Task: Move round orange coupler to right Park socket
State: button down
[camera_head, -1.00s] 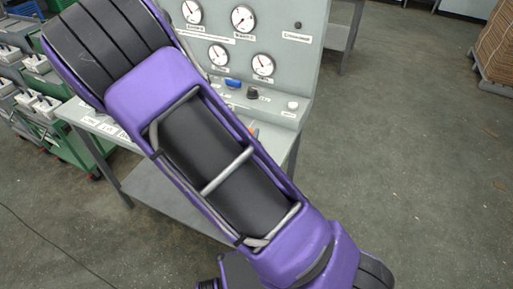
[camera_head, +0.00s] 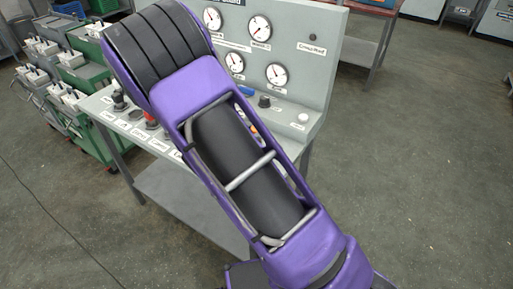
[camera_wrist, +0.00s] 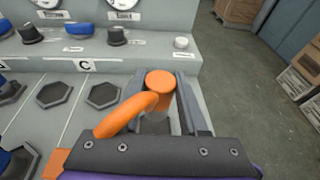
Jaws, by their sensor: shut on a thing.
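The round orange coupler (camera_wrist: 160,82) has a flat round top and a curved orange arm that bends down to the left in the wrist view. My gripper (camera_wrist: 162,100) is shut on it, with one grey finger on each side. The coupler is over the right end of the bench top; its lower end is mostly hidden, so I cannot tell whether it sits in a socket. Two empty dark hexagonal sockets, one (camera_wrist: 57,93) and another (camera_wrist: 104,95), lie to its left. In the head view my arm covers the gripper and most of the coupler.
A grey panel with gauges (camera_head: 259,29) rises behind the bench. On its ledge are a blue knob (camera_wrist: 79,30), a black knob (camera_wrist: 116,36) and a white button (camera_wrist: 181,43). Green carts (camera_head: 92,125) stand left.

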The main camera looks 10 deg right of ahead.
jog(key=shift+f+b, duration=0.3)
jog(key=shift+f, duration=2.35)
jog(key=shift+f, duration=0.25)
jog(key=shift+c, duration=2.2)
grip_release()
jog(key=shift+r, duration=0.1)
jog(key=shift+r, duration=0.3)
jog(key=v, duration=1.2)
jog(key=shift+f+p, duration=0.1)
jog(key=shift+p, duration=0.25)
